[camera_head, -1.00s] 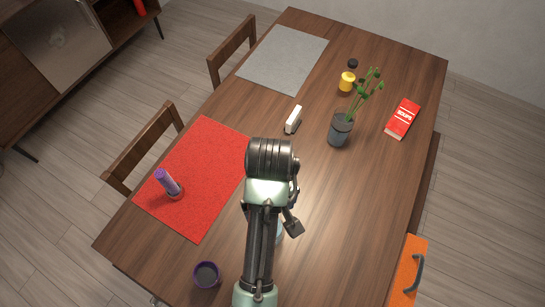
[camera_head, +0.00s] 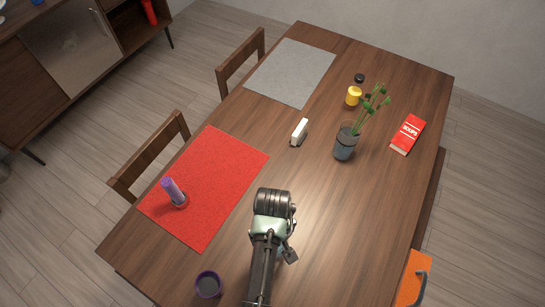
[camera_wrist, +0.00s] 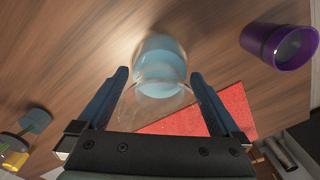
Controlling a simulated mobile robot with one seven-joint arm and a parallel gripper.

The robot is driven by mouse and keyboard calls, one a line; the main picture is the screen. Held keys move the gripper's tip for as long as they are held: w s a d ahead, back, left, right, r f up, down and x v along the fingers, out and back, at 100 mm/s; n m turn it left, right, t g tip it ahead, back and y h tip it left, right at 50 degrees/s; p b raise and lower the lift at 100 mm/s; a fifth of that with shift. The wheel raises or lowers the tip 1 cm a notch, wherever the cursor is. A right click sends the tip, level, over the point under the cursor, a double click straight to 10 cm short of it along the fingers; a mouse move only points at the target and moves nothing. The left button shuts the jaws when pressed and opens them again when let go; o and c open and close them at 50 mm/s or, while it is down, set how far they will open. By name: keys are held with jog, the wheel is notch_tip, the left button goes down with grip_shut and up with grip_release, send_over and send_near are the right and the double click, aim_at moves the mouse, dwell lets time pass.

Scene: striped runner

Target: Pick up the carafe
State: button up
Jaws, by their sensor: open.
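The carafe (camera_wrist: 160,62) shows in the wrist view as a clear glass vessel with pale blue content. It lies ahead of my gripper (camera_wrist: 158,76), with its near clear part between the two dark fingers. The fingers are open, one on each side of the glass, and do not appear closed on it. In the head view my arm covers the spot, and I cannot make out the carafe or the fingertips there.
A purple mug (camera_head: 208,284) stands close by; it also shows in the wrist view (camera_wrist: 278,45). A red mat (camera_head: 215,180) holds a purple object (camera_head: 173,191). A plant pot (camera_head: 345,145), a white block (camera_head: 299,132) and a red book (camera_head: 408,134) stand farther off.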

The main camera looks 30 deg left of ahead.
grip_shut()
jog(key=shift+w, duration=0.1)
dwell(0.4)
jog(key=shift+r, duration=0.1)
